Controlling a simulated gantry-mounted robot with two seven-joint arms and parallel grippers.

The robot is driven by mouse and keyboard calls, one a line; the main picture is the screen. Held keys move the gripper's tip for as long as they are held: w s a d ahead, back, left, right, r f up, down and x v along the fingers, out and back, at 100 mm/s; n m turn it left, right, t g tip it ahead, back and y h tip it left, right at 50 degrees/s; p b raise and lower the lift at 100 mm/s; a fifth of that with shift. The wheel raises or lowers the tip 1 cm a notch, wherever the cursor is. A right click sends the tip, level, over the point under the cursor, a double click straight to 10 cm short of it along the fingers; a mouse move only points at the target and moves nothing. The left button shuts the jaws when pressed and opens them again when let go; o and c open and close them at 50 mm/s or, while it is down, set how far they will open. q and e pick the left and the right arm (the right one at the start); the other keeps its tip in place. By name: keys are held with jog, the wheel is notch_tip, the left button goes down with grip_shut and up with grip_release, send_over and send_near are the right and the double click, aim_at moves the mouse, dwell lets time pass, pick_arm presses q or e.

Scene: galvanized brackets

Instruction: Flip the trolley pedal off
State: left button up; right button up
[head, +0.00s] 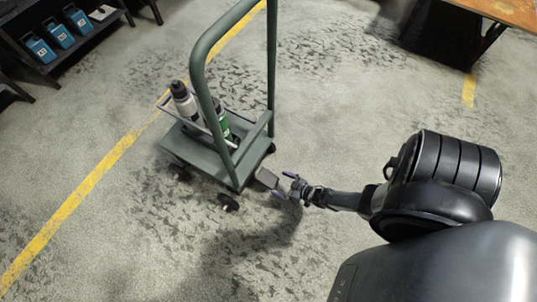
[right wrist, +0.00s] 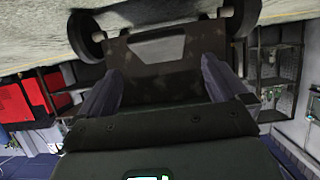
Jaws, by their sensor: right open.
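The green trolley (head: 203,152) stands on the floor left of centre in the head view, its tall tube handle rising toward the camera. Its pedal (head: 267,178) is a small grey plate sticking out low at the near right edge. My right gripper (head: 291,187) is just right of the pedal, open, with its fingers toward it. In the right wrist view the gripper's fingers (right wrist: 160,85) are spread wide, and a grey plate that looks like the pedal (right wrist: 158,50) lies beyond and between them. Contact cannot be told. My left gripper is not in view.
Two bottles (head: 184,101) stand in a rack on the trolley. Trolley wheels (head: 228,202) show below the deck. A dark shelf with blue boxes (head: 60,33) is at the upper left, a wooden table (head: 505,10) at the upper right. The floor around is open.

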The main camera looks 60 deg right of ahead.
aim_at(269, 179)
jog(key=b+x, duration=0.3)
jog(key=x, duration=0.3)
jog(key=shift+w+f, duration=0.3)
jog(key=shift+w+f+b, duration=0.15)
jog(key=shift+w+b, duration=0.15)
jog(key=shift+w, duration=0.35)
jog(key=c, duration=1.4)
jog(key=shift+s, duration=0.15)
